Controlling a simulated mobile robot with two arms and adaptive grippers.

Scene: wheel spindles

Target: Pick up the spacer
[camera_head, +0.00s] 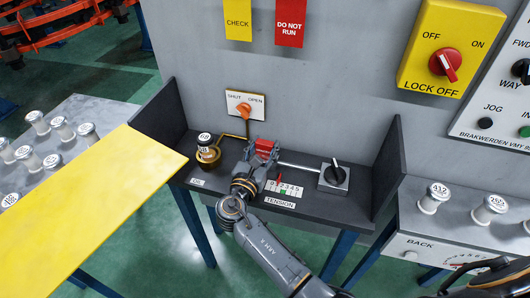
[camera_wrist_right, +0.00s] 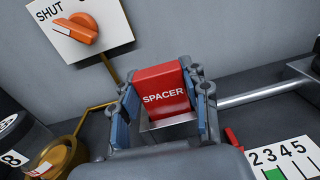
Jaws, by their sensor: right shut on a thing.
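The spacer (camera_head: 265,148) is a red block at the middle of the dark shelf, by the back wall. In the right wrist view the spacer (camera_wrist_right: 161,93) shows its white "SPACER" label and stands between blue finger pads. My right gripper (camera_wrist_right: 163,112) is shut on it, with one finger on each side. In the head view my right gripper (camera_head: 262,162) reaches over the shelf from the front. A grey metal part (camera_wrist_right: 168,122) shows just below the spacer; whether they touch is hard to tell.
A steel rod (camera_head: 300,168) runs right to a black-knobbed box (camera_head: 334,178). The tension scale (camera_head: 284,190) is at the front. Left are a brass cup (camera_head: 208,155) with a numbered spindle and an orange SHUT/OPEN valve (camera_head: 244,110). Side panels (camera_head: 388,165) bound the shelf.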

